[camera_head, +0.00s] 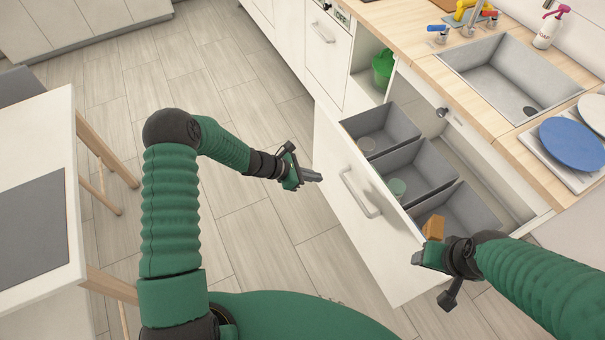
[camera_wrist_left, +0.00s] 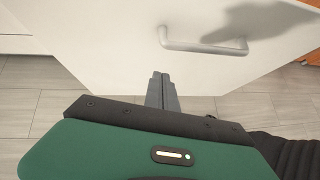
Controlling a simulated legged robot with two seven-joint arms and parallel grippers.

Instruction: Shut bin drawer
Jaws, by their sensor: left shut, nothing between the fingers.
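The bin drawer (camera_head: 345,170) is pulled out from the counter, with a white front and a metal bar handle (camera_head: 359,192). Inside it stand several grey bins (camera_head: 420,171) in a row. My left gripper (camera_head: 316,177) is shut and empty, in front of the drawer face, left of the handle and apart from it. In the left wrist view the shut fingers (camera_wrist_left: 161,90) point at the white front, below the handle (camera_wrist_left: 215,46). My right gripper (camera_head: 425,255) is near the drawer's near end; its fingers are not clear.
A counter with a sink (camera_head: 508,75) and a blue plate (camera_head: 572,143) lies above the drawer. A green bucket (camera_head: 382,67) stands in an open cabinet beyond. A table (camera_head: 45,190) with wooden legs stands at left. The floor between is clear.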

